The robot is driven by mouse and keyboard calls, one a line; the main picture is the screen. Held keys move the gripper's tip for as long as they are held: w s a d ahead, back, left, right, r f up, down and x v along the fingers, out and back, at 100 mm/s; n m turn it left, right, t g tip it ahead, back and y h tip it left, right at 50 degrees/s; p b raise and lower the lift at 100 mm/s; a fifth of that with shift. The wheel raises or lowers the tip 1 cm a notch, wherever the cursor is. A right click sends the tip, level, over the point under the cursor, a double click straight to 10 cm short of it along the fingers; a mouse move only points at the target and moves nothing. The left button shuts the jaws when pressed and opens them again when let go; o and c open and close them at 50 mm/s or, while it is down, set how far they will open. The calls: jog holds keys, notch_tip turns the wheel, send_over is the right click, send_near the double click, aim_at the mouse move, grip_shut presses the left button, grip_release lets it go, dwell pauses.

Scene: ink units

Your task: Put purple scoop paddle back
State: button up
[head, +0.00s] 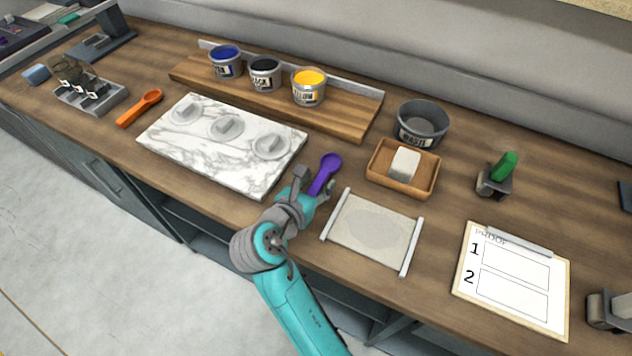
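The purple scoop paddle (327,166) is at the middle of the counter, between the marble slab (180,143) and the wooden tray with a white block. Its round bowl points up and away from me. My gripper (316,181) is at its handle, with a grey finger on each side. The gripper hides the handle's lower end. I cannot tell whether the fingers press on the handle, or whether the scoop touches the counter. An orange scoop paddle (140,108) lies on the counter left of the slab. A grey slotted holder (90,97) stands farther left with dark tools.
Blue, black and yellow ink cans (309,87) stand on a wooden board behind the slab. A waste tin (421,122) and the wooden tray (402,188) are right of the scoop. A glass-like plate (373,230) and a clipboard (513,278) lie along the front right.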

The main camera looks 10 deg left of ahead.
jog(key=shift+r, duration=0.15)
jog(key=v, duration=1.2)
dwell(0.3)
